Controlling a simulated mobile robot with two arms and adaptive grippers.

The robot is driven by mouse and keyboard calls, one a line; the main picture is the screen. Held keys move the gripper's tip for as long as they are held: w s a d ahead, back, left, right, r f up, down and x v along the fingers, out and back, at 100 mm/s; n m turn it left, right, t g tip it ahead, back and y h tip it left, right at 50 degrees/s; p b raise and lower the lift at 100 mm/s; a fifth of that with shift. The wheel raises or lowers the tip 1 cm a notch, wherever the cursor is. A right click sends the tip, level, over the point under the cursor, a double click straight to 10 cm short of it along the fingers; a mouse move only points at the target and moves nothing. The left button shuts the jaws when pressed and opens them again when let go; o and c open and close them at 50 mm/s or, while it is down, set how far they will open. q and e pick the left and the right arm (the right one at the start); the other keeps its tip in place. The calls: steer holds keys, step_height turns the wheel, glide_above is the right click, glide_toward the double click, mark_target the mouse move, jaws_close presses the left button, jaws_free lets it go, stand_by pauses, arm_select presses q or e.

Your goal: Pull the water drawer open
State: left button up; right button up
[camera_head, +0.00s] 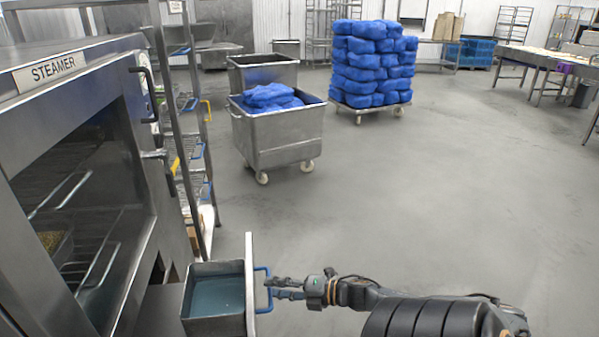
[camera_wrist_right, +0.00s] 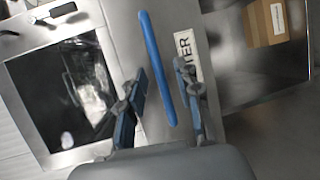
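The water drawer (camera_head: 194,312) stands out below the steamer in the head view, with blue-green water (camera_head: 218,297) in it. Its upright steel front has a blue bar handle (camera_head: 264,290). My right gripper (camera_head: 272,288) is at the handle. In the wrist view the right gripper's fingers (camera_wrist_right: 162,85) are apart, one on each side of the handle, with a visible gap to it. My left gripper is not in view.
The steamer (camera_head: 48,68) fills the left side. A wire rack (camera_head: 192,140) stands just beyond it. A steel cart with blue bags (camera_head: 290,150) and a stacked pallet (camera_head: 372,95) stand farther back. The floor right of the drawer is clear.

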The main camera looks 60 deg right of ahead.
steer(key=v, duration=0.9)
steer(key=shift+s, duration=0.35)
steer(key=shift+s, duration=0.1)
